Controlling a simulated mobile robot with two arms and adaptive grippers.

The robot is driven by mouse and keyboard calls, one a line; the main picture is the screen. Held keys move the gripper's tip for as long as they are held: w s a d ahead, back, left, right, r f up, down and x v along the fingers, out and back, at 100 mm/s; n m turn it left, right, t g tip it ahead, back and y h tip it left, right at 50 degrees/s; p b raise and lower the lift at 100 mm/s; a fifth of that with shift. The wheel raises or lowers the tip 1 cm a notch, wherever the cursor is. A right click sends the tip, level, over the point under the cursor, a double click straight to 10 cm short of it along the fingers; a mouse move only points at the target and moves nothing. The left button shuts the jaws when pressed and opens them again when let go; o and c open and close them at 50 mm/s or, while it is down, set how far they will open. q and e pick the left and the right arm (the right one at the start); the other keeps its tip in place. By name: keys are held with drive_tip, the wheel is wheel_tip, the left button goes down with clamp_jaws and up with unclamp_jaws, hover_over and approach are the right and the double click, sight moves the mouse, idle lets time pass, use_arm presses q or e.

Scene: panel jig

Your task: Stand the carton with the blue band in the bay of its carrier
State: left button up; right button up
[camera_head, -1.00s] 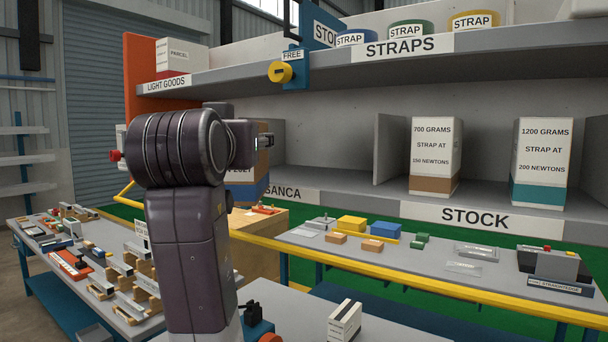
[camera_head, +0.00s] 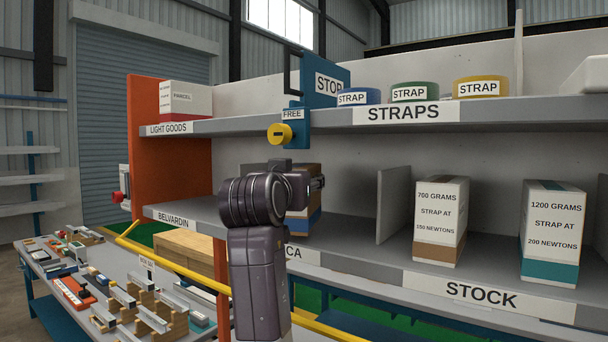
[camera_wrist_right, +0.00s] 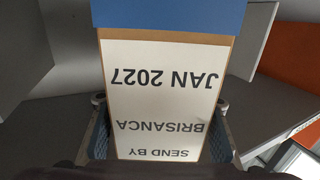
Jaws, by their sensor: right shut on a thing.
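The carton with the blue band (camera_head: 304,226) is upright in the middle of the head view, partly hidden by my right arm. Its blue band is near the bottom. In the right wrist view the carton (camera_wrist_right: 160,100) shows upside down, with a white label reading "SEND BY BRISANCA JAN 2027". My right gripper (camera_wrist_right: 160,128) is shut on the carton, a finger along each side. In the head view the right gripper (camera_head: 315,183) is at the carton's upper part. The carton is at the shelf bay whose label (camera_head: 298,253) shows only "CA". I cannot tell whether its base touches the shelf. My left gripper is not in view.
The bay labelled BELVARDIN (camera_head: 176,220) is to the left. A grey divider (camera_head: 393,205) stands right of the carton, then STOCK cartons with brown (camera_head: 440,220) and teal (camera_head: 553,232) bands. The upper shelf (camera_head: 350,118) runs above.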

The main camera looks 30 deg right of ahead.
drive_tip(key=p+x, duration=0.3)
drive_tip(key=x, duration=0.1)
drive_tip(key=shift+w+f, duration=0.1)
drive_tip(key=shift+f, duration=0.5)
drive_tip(key=shift+d+f, duration=0.1)
drive_tip(key=shift+a, duration=0.3)
drive_tip(key=o, duration=1.1)
drive_tip(key=shift+f, duration=0.15)
drive_tip(key=o, duration=0.5)
drive_tip(key=shift+d, duration=0.15)
drive_tip(key=shift+c, duration=0.2)
